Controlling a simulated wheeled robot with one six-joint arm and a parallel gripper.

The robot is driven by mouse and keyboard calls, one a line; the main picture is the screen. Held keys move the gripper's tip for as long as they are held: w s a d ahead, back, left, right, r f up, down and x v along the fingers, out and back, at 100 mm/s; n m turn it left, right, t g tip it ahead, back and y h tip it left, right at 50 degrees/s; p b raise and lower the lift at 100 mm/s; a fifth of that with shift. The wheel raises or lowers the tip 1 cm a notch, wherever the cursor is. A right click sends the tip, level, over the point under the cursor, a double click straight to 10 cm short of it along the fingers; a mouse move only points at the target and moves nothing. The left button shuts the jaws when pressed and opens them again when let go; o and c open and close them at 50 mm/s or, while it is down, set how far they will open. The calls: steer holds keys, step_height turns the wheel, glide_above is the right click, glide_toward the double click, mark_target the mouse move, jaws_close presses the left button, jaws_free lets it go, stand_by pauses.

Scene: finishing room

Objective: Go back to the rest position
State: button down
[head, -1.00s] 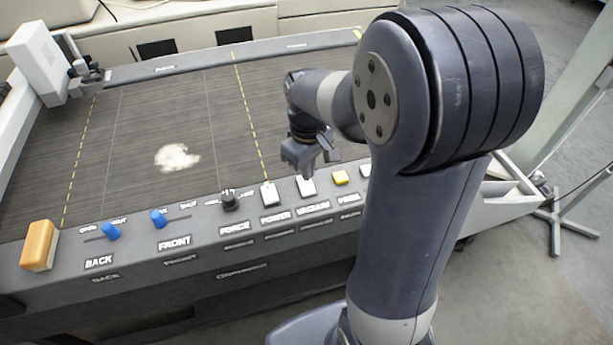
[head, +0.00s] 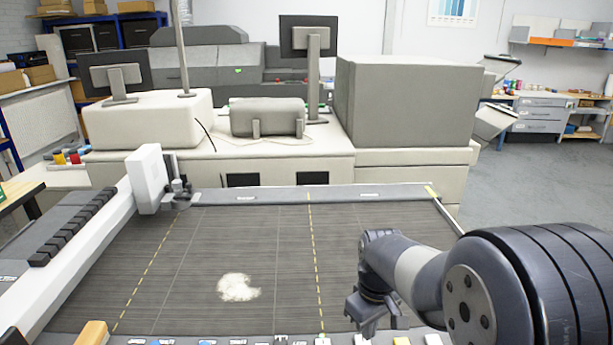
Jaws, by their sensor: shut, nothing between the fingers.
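My gripper (head: 366,318) shows at the lower right in the head view, at the end of my bent arm. It hangs pointing down above the front right part of the cutting table (head: 380,215), near the row of controls. Its fingers are shut with nothing between them. Its fingertips appear just above the control strip; the exact gap cannot be told. A pale whitish patch (head: 238,288) lies on the dark table bed, left of the gripper.
A white gantry carriage (head: 147,178) stands at the table's left. A large grey cabinet (head: 405,105) and monitors stand behind. Open floor (head: 540,185) lies to the right.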

mark_target(367, 344)
step_height(367, 344, down, 6)
steer(key=b, duration=0.4)
steer(key=shift+r, duration=0.25)
